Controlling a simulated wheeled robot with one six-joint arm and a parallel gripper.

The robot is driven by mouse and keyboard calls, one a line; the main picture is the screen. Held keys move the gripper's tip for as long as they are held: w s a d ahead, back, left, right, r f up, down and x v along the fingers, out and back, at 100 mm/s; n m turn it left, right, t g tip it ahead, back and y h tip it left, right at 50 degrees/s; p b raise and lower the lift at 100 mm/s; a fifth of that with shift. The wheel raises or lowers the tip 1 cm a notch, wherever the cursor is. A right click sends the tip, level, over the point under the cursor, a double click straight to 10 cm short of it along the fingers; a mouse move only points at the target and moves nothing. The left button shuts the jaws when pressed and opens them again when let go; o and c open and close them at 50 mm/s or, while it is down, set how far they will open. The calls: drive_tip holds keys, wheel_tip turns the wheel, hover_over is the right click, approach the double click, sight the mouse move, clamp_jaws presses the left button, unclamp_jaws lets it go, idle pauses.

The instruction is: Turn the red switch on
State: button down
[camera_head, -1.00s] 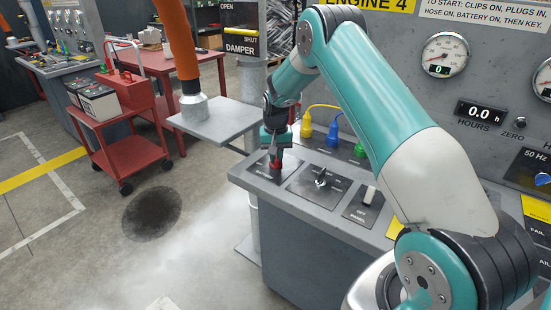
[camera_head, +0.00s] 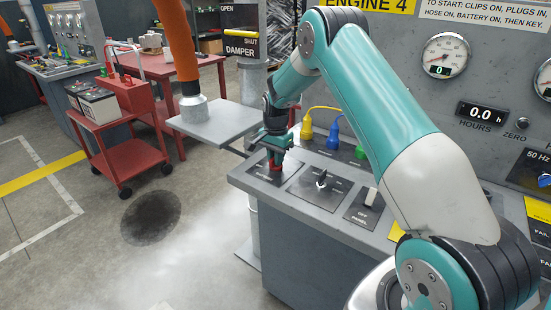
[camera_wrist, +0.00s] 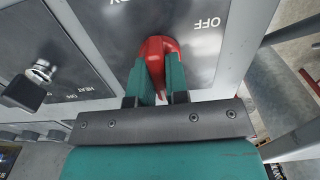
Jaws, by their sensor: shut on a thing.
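The red switch (camera_head: 275,167) sits on a dark plate at the left end of the grey console (camera_head: 300,213), in the head view. My gripper (camera_head: 275,158) is over it from above, with its fingers around it. In the wrist view the red switch (camera_wrist: 156,50) shows between the two teal fingers of my gripper (camera_wrist: 158,80), which are shut on it. The word OFF (camera_wrist: 207,23) is readable on the plate beside the switch. The rest of the plate's lettering is partly hidden by the switch and the fingers.
A key switch (camera_head: 320,181) and a white panel toggle (camera_head: 370,196) stand to the right on the console. Yellow, blue (camera_head: 333,136) and green plugs stand behind. A grey shelf (camera_head: 215,120) and a red cart (camera_head: 130,160) are at left.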

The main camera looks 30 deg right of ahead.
idle(0.4)
drive_tip(key=c, duration=1.1)
unclamp_jaws()
drive_tip(key=shift+r, duration=0.15)
wheel_tip(320, 180, up, 17)
drive_tip(key=shift+r+b, duration=0.1)
drive_tip(key=shift+b, duration=1.1)
